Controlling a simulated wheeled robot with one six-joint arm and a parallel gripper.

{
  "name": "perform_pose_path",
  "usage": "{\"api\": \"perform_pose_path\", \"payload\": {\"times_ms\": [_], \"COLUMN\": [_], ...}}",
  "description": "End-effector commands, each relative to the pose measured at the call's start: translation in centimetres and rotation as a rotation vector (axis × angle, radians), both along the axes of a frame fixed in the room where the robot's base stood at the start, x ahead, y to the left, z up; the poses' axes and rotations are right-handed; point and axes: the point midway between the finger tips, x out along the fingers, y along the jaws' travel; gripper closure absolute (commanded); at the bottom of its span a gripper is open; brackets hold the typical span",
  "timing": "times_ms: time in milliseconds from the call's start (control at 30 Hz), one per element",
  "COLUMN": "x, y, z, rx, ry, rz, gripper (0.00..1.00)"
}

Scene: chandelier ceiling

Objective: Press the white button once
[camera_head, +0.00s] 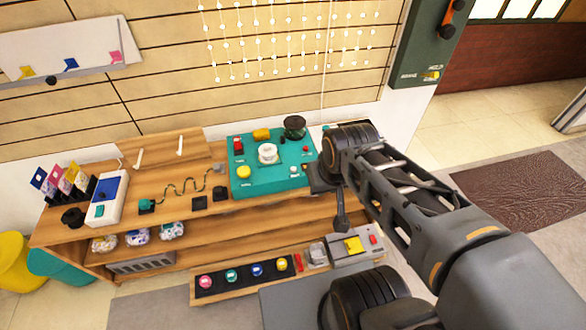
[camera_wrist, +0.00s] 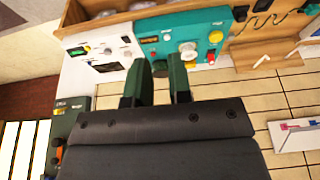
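A teal panel (camera_head: 250,188) lies on the wooden bench. It carries a large white round piece (camera_head: 267,153) near its middle and a small white button (camera_head: 295,170) to the right of that. In the wrist view the teal panel (camera_wrist: 155,22) is upside down, with the white round piece (camera_wrist: 188,49) and a small white button (camera_wrist: 165,37). My gripper (camera_wrist: 160,80) has two dark green fingers with a gap between them and nothing held. They point toward the panel, and contact cannot be told. In the head view my arm stands right of the panel; the fingertips are not clear.
Yellow (camera_head: 244,172) and red (camera_head: 238,146) controls and a dark jar (camera_head: 294,127) share the panel. A white box with dials (camera_wrist: 104,55) is beside it in the wrist view. A wire track (camera_head: 182,188) lies left. A slatted wall is behind.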

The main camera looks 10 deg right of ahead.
Motion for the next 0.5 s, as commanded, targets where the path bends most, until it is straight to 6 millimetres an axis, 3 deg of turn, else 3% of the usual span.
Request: {"api": "perform_pose_path", "payload": {"times_ms": [200, 500], "x": [0.00, 0.00], "y": [0.00, 0.00], "z": [0.00, 0.00], "rx": [0.000, 0.000], "ry": [0.000, 0.000], "rz": [0.000, 0.000], "gripper": [1.00, 1.00]}}
